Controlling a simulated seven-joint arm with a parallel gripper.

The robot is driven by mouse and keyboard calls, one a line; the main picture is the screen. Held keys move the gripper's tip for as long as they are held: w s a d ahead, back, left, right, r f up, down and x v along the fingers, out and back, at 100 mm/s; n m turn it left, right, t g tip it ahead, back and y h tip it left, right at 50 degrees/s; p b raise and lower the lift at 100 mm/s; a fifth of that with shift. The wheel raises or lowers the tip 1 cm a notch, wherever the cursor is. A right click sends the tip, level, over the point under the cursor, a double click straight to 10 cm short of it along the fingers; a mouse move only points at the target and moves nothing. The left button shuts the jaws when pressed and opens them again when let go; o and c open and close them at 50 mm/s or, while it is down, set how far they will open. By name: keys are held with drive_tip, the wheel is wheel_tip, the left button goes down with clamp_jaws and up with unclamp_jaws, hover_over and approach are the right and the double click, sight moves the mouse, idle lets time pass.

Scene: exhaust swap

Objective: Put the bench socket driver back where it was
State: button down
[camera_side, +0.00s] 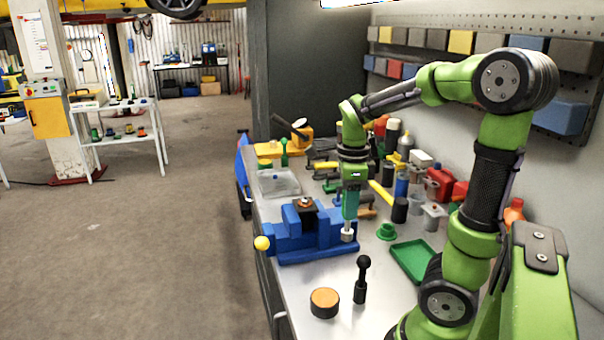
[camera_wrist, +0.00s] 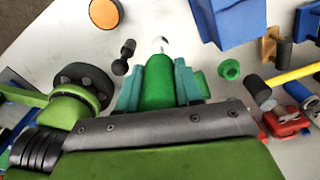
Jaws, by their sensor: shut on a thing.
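My gripper (camera_side: 350,204) points down over the bench, beside the blue vise's right end. In the wrist view its teal fingers (camera_wrist: 160,88) are shut on a green-handled tool with a silver tip, which looks like the socket driver (camera_wrist: 158,72). The driver's silver end (camera_side: 347,235) hangs downward close to the vise; I cannot tell whether it touches anything. A green ring-shaped holder (camera_side: 386,231) stands to the right of the driver, apart from it, and shows empty in the wrist view (camera_wrist: 229,69).
The blue vise (camera_side: 288,243) is left of my gripper. A black ball-topped piece (camera_side: 361,280) and an orange-topped puck (camera_side: 324,303) stand at the front. A green tray (camera_side: 413,262) lies to the right. Bottles and tools crowd the back. Some bare bench lies between tray and puck.

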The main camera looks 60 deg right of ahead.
wheel_tip(320, 180, down, 12)
drive_tip(key=shift+d+r, duration=0.15)
drive_tip(key=shift+r, duration=0.05)
idle(0.4)
drive_tip(key=shift+s, duration=0.1)
drive_tip(key=shift+f, duration=0.2)
drive_tip(key=c, duration=0.8)
unclamp_jaws()
drive_tip(key=shift+o, duration=0.2)
